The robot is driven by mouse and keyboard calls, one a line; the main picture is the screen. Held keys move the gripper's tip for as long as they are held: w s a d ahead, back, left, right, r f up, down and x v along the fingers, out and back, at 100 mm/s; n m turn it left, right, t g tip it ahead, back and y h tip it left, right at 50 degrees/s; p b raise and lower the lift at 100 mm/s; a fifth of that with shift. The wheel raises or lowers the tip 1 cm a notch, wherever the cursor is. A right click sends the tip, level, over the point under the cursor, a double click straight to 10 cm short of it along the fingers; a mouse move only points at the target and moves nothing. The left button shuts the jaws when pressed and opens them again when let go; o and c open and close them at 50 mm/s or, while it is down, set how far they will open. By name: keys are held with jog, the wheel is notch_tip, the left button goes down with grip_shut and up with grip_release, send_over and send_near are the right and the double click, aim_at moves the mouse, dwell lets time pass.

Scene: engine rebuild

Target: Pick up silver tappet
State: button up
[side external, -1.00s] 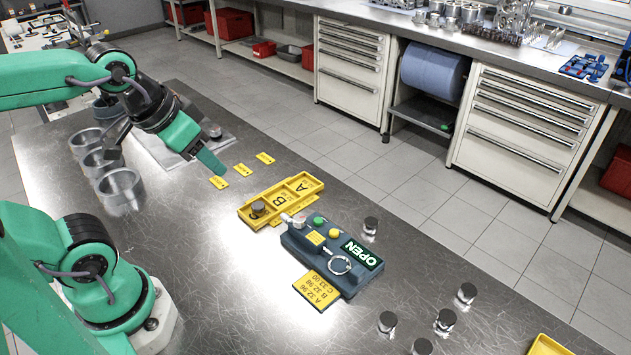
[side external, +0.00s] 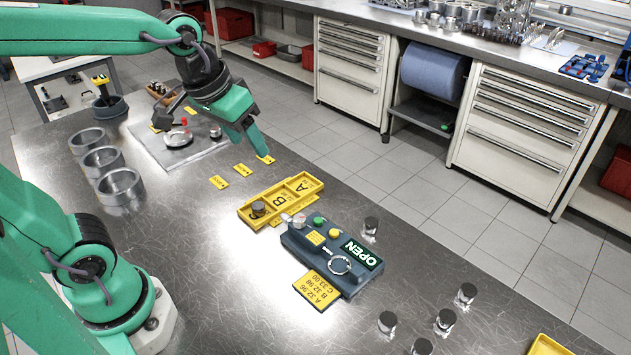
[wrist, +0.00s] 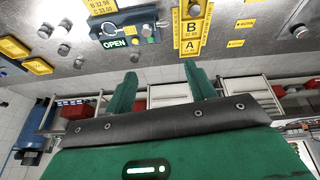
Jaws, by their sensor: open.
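Silver tappets, small cylinders with dark sides, stand on the steel table in the side view. One (side external: 371,226) is behind the gauge, and several more, such as this tappet (side external: 466,294), stand at the lower right. My gripper (side external: 212,140) is open and empty, raised over the table's far part, well left of the loose tappets. In the wrist view its green fingers (wrist: 163,78) are spread with nothing between them, and tappets (wrist: 62,48) show at upper left.
A dark gauge unit (side external: 330,258) with an OPEN display stands mid-table, touching or close to the tray. Metal rings (side external: 120,189) line the left. A grey plate (side external: 200,152) with small parts lies beneath my arm. The front middle of the table is clear.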

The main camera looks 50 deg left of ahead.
jog(key=w+d+f+n+g, duration=0.1)
jog(key=w+d+f, duration=0.15)
jog(key=w, duration=0.55)
jog(key=n+g, duration=0.2)
jog(key=g, duration=0.1)
send_near(371, 222)
jog(key=shift+a+f, duration=0.1)
jog(key=shift+f, duration=0.1)
jog(key=shift+w+f+n, duration=0.1)
jog(key=shift+f+n, duration=0.2)
jog(key=shift+f, duration=0.1)
jog(key=shift+f, duration=1.2)
jog(key=shift+f, duration=0.1)
jog(key=shift+f, duration=2.5)
